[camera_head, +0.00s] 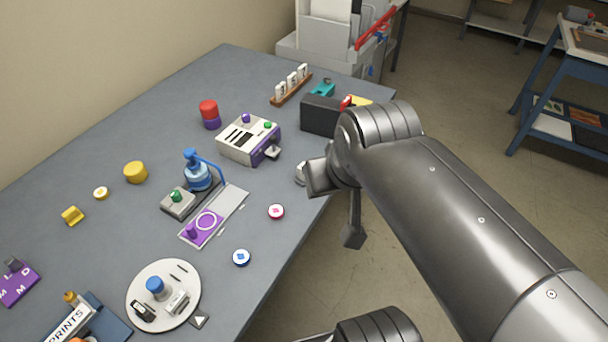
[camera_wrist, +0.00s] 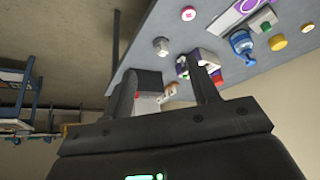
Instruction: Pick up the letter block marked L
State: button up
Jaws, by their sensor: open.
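A wooden rack (camera_head: 289,93) at the far end of the table holds several upright white letter blocks (camera_head: 291,82). Their letters are too small to read surely, so I cannot tell which one is L. In the wrist view, small pale pieces (camera_wrist: 168,92) that may be these blocks show past the fingers, partly hidden. My gripper (camera_wrist: 160,65) is open and empty. In the head view it is at the table's right edge, nearer than the rack and apart from it.
A black box (camera_head: 320,115) stands between my arm and the rack. A white and purple machine (camera_head: 248,140) and a red and purple cylinder (camera_head: 209,114) stand left of it. A blue press (camera_head: 197,172) and a round white tray (camera_head: 164,295) are nearer. Bare table lies around the rack's left.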

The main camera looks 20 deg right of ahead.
jog(key=w+f+n+g, duration=0.2)
jog(key=w+f, duration=0.2)
jog(key=w, duration=0.4)
jog(key=w+d+f+n+g, duration=0.1)
jog(key=w+f, duration=0.3)
jog(key=w, duration=0.5)
jog(key=w+f+n+g, duration=0.2)
jog(key=w+f+n, duration=0.1)
jog(key=w, duration=0.6)
jog(key=shift+d+f+n+g, duration=0.3)
jog(key=shift+d+f+n, duration=0.1)
jog(key=shift+f, duration=0.4)
notch_tip(320, 180, down, 5)
jog(key=shift+r, duration=0.15)
jog(key=shift+s+d+f, duration=0.1)
jog(key=shift+s+f, duration=0.05)
jog(key=shift+f, duration=1.35)
jog(key=shift+s+d+f, duration=0.1)
jog(key=shift+f, duration=1.4)
jog(key=shift+c, duration=0.4)
